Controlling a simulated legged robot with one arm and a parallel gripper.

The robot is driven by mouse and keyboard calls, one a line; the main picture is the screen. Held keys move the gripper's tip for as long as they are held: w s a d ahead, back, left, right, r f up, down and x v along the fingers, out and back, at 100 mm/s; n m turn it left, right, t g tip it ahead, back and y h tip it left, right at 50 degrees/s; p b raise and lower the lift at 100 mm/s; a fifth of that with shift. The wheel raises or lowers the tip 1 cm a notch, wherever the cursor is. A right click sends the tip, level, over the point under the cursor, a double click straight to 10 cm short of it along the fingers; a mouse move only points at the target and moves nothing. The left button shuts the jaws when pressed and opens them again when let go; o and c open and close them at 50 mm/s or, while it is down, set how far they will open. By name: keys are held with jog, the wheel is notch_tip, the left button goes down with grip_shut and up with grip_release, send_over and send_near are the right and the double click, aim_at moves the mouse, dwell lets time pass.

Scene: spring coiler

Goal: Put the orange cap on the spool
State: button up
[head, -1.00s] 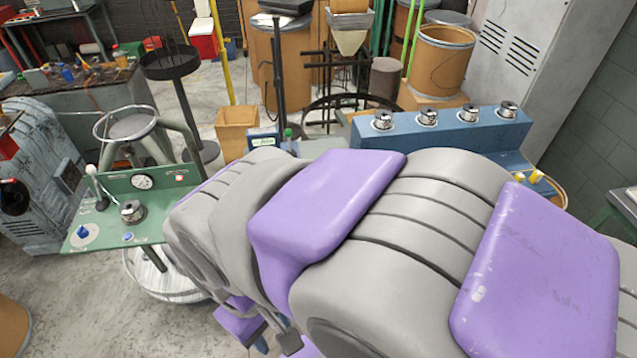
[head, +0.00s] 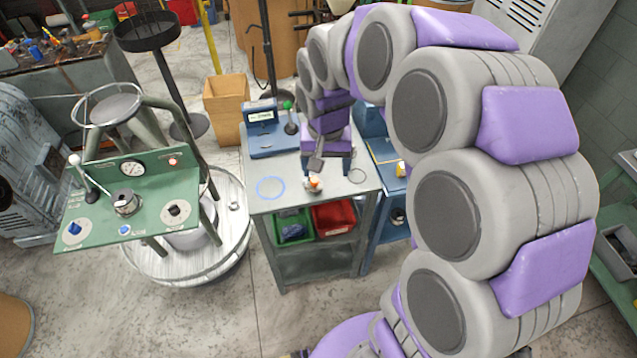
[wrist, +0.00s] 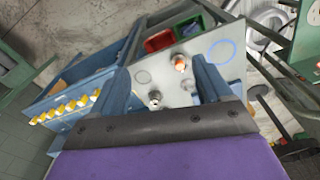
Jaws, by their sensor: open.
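The orange cap (head: 315,184) is small and sits on the top of a small grey table (head: 335,195), with a pale, metallic-looking part beside it. In the wrist view the orange cap (wrist: 180,65) shows beyond and between my fingers. My gripper (head: 315,165) points down over the table, open and empty, with its blue fingers spread in the wrist view (wrist: 174,85). Its exact height over the cap is unclear. A small metallic piece (wrist: 155,99) shows near the left finger. I cannot tell for sure which piece is the spool; a silver cylinder (head: 124,202) stands on the green panel.
The table carries a blue scale-like device (head: 270,135), a blue ring (head: 270,187) and a grey ring (head: 357,176). Green (head: 292,228) and red (head: 334,218) bins sit below its top. A green control panel (head: 150,185) stands left; a blue cabinet with yellow knobs (wrist: 65,108) adjoins.

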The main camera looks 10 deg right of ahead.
jog(key=w+a+f+m, duration=0.2)
jog(key=w+f, duration=0.4)
jog(key=w, duration=0.5)
jog(key=t+b, duration=0.1)
jog(key=b, duration=0.2)
send_over(313, 180)
jog(key=f, duration=1.1)
jog(key=shift+s+a+f, duration=0.15)
jog(key=shift+s+a, duration=0.15)
jog(key=shift+d+f, duration=0.1)
jog(key=shift+f, duration=0.2)
jog(key=shift+w+d+f, duration=0.1)
jog(key=shift+d+f, duration=0.15)
jog(key=shift+d, duration=0.1)
jog(key=f, duration=0.1)
jog(key=f+b, duration=0.1)
jog(key=f, duration=0.1)
jog(key=f+b, duration=0.1)
jog(key=shift+w+d+f, duration=0.1)
jog(key=shift+w+f, duration=0.1)
jog(key=shift+w, duration=0.1)
jog(key=shift+f, duration=0.15)
jog(key=shift+a, duration=0.25)
